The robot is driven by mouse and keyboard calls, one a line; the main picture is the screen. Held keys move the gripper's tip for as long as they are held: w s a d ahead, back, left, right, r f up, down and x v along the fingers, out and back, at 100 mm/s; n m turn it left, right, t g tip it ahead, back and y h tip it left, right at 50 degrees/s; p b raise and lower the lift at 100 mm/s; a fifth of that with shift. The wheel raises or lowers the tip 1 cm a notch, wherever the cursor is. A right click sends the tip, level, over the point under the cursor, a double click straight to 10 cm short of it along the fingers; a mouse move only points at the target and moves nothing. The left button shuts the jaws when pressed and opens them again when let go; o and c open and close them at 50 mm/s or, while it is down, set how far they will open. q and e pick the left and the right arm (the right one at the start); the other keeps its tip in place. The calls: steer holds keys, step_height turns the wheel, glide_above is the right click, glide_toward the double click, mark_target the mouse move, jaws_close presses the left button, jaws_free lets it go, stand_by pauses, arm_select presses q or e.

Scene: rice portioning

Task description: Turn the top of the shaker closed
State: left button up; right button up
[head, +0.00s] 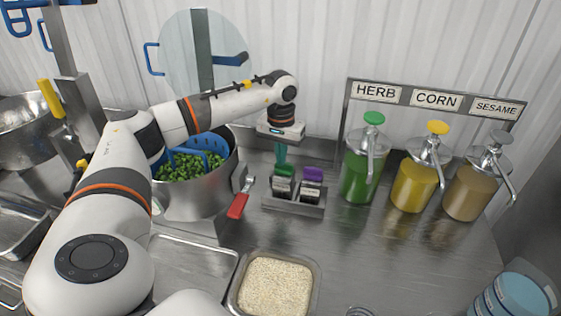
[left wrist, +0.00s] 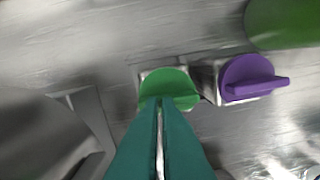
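Two small shakers stand side by side in a metal holder (head: 293,204). One has a green top (head: 284,170) and the other a purple top (head: 312,174). My left gripper (head: 281,160), with teal fingers, points down at the green top. In the left wrist view the fingertips (left wrist: 160,101) overlap the near edge of the green top (left wrist: 168,82). The fingers are together with only a thin gap, and no object shows between them. Contact with the top is unclear. The purple top (left wrist: 248,78) has a raised ridge and is clear of the fingers. My right gripper is not in view.
A pot (head: 193,204) of green vegetables with a blue scoop stands left of the holder, its red handle (head: 238,206) close by. HERB (head: 363,170), CORN (head: 414,186) and SESAME (head: 467,191) dispensers stand right. A rice tray (head: 314,270) sits in front.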

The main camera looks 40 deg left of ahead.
arm_select(q)
steer(key=o, duration=0.3)
steer(key=shift+d+r+p, duration=0.1)
steer(key=shift+p, duration=0.2)
steer(key=shift+o, duration=0.4)
step_height(320, 180, up, 7)
steer(key=p, duration=0.4)
steer(key=shift+a+p, duration=0.25)
steer(key=shift+p, duration=0.1)
steer(key=shift+w, duration=0.1)
